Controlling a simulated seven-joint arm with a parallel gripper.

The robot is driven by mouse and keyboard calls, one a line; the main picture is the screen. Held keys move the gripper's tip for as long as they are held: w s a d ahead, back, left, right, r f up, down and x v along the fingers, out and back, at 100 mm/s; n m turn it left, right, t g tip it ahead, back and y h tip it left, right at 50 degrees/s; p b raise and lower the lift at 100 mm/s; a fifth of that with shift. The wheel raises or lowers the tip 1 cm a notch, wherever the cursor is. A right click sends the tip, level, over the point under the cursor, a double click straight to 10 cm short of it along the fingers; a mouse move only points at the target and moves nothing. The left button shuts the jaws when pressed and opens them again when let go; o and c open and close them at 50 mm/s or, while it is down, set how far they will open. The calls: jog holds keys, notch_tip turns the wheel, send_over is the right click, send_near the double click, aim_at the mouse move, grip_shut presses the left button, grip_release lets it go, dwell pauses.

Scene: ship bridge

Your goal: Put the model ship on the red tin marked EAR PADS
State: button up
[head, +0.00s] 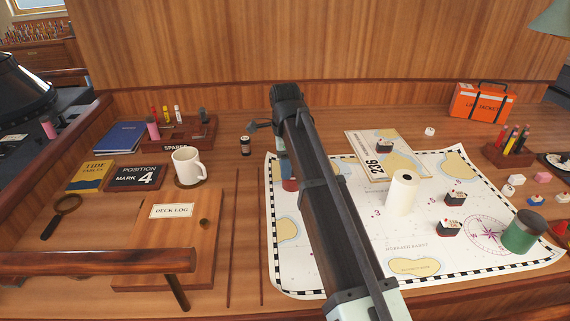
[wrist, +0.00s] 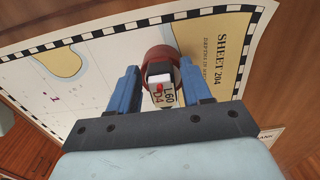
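In the wrist view a small model ship (wrist: 161,88), with a dark hull and a white top bearing letters and a red spot, stands on or just above a round red tin (wrist: 160,55). My gripper (wrist: 159,66) is open, with its blue fingers on either side of the ship and gaps visible between. I cannot tell whether the ship touches the tin. In the head view the red tin (head: 290,184) shows beside my arm, which hides the ship and most of my gripper. No EAR PADS marking is readable.
Other small model ships (head: 455,198) stand on the chart (head: 350,275). A white roll (head: 402,192) stands right of my arm, and a green tin (head: 522,236) farther right. A mug (head: 187,166) and a deck log board (head: 170,240) are on the left.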

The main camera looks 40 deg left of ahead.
jog(key=shift+o, duration=0.5)
jog(key=shift+r, duration=0.1)
notch_tip(320, 180, up, 12)
